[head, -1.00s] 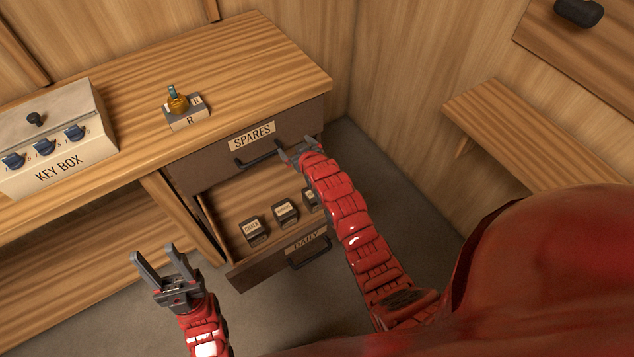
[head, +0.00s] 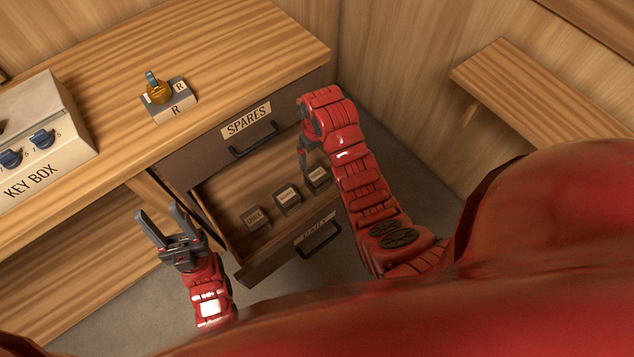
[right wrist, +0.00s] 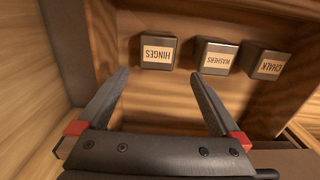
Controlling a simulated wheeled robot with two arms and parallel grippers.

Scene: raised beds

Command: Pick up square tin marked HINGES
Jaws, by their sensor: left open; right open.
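The square tin marked HINGES (right wrist: 158,51) is dark with a pale label and stands in the open lower drawer. In the head view the HINGES tin (head: 317,178) is the rightmost of the three tins, close to my right gripper. My right gripper (head: 305,168) points down into the drawer area, open and empty. In the right wrist view the tin lies beyond and between the open fingertips of my right gripper (right wrist: 161,76), not touching them. My left gripper (head: 160,225) is open and empty, left of the drawer.
The WASHERS tin (right wrist: 215,57) and CHALK tin (right wrist: 265,63) stand beside it in the DAILY drawer (head: 270,262). The SPARES drawer (head: 200,160) above is shut. A key box (head: 45,150) and a grey block marked R (head: 172,107) stand on the worktop (head: 215,60).

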